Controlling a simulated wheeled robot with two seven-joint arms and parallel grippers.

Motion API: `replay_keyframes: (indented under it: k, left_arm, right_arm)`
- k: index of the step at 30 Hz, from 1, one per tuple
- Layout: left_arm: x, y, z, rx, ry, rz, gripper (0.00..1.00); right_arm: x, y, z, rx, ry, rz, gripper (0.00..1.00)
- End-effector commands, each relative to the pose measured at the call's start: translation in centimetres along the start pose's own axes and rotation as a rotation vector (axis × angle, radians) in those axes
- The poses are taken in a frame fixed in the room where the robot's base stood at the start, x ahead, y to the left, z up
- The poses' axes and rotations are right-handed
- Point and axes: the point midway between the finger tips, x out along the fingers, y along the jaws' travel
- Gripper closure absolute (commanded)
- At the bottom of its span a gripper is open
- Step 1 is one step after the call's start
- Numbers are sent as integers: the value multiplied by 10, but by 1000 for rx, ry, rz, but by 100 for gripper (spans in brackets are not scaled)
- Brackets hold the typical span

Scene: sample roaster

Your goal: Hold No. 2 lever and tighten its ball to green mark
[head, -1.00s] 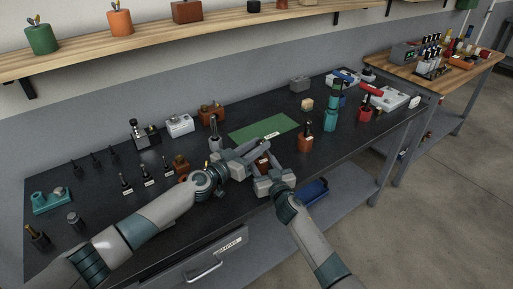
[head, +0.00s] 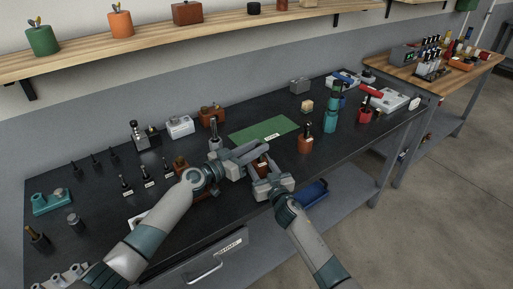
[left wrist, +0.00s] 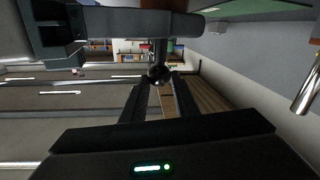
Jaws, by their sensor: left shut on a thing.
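A dark round ball (left wrist: 158,73) shows in the left wrist view at the tips of my left gripper (left wrist: 158,82). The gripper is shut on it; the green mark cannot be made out. In the head view my left gripper (head: 262,151) reaches in from the left, just above my right gripper (head: 264,170). A reddish-brown block (head: 262,164) shows partly between the right gripper's fingers. The lever below the ball is mostly hidden, and I cannot tell whether the right gripper is closed on it.
A green mat (head: 264,129) lies behind the grippers. An orange-brown holder (head: 305,144) and a teal grinder-like thing (head: 330,121) stand to the right. Several small labelled levers (head: 147,182) stand to the left.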

Motion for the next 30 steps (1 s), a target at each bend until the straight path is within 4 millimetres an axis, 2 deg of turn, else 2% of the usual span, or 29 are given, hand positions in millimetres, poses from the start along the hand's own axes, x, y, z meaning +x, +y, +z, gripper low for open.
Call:
replay_keyframes:
  k: [1, 3, 17, 23, 30]
  left_arm:
    - [-3, -4, 6, 1, -9, -8, 68]
    - [-3, -4, 7, 0, -10, -8, 54]
    - [-2, -1, 1, 3, -8, -4, 54]
    - [-2, 0, -12, 3, -8, -3, 54]
    - [-2, 5, -39, 4, -8, -4, 54]
  right_arm:
    - [0, 3, -3, -2, 5, 3, 84]
    - [1, 3, -3, -1, 5, 3, 85]
    - [1, 2, -5, 0, 7, 2, 85]
    - [1, 2, -5, 0, 7, 1, 85]
    - [1, 2, -5, 0, 7, 1, 85]
